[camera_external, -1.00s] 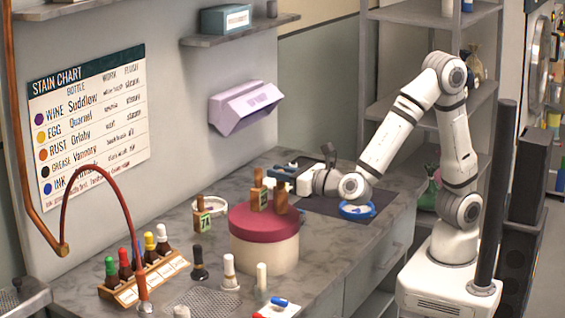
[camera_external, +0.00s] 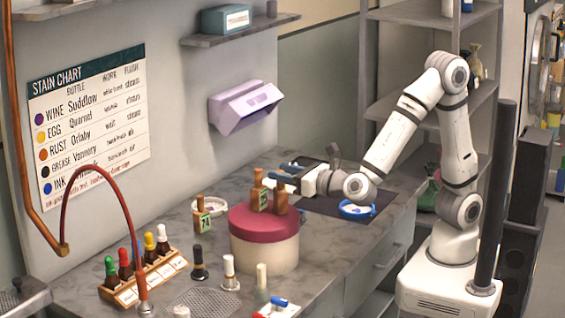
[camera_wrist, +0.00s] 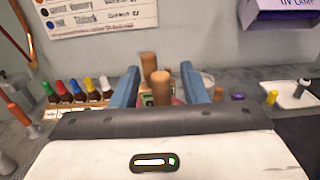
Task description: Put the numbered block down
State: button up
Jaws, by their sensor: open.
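My gripper (camera_external: 280,171) is open at the far side of a round box with a dark red lid (camera_external: 250,224), its blue fingers pointing left. In the wrist view my gripper (camera_wrist: 158,72) has its fingers apart, with brown bottle tops seen between them. Two brown bottles (camera_external: 259,191) (camera_external: 281,198) stand upright on the lid; one has a green label with a mark too small to read. Another brown bottle (camera_external: 202,217) with a green numbered label stands on the counter left of the box. I cannot tell any separate numbered block from these labelled pieces.
A rack of colour-capped bottles (camera_external: 150,271) stands at the front left, with loose small bottles (camera_external: 229,273) nearby. A lilac wall box (camera_external: 243,108) hangs behind.

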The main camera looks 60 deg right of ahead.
jog(key=s, duration=1.1)
jog(key=shift+b, duration=0.4)
jog(key=w+d+f+m+g+h, duration=0.2)
jog(key=d+f+m+g+h, duration=0.15)
jog(key=d+m, duration=0.5)
jog(key=w+d+f+m+g+h, duration=0.2)
jog(key=d+m+g+h, duration=0.25)
jog(key=d, duration=0.75)
jog(key=s+d+f+m+g+y, duration=0.2)
jog(key=s+d+m+g+y, duration=0.1)
jog(key=m, duration=0.8)
jog(key=s+d+f+m+g+y, duration=0.2)
jog(key=s+d+m+g+y, duration=0.2)
jog(key=d+m, duration=0.3)
jog(key=m+y, duration=0.1)
jog(key=m, duration=0.4)
jog(key=shift+d+g, duration=0.3)
jog(key=shift+d, duration=0.1)
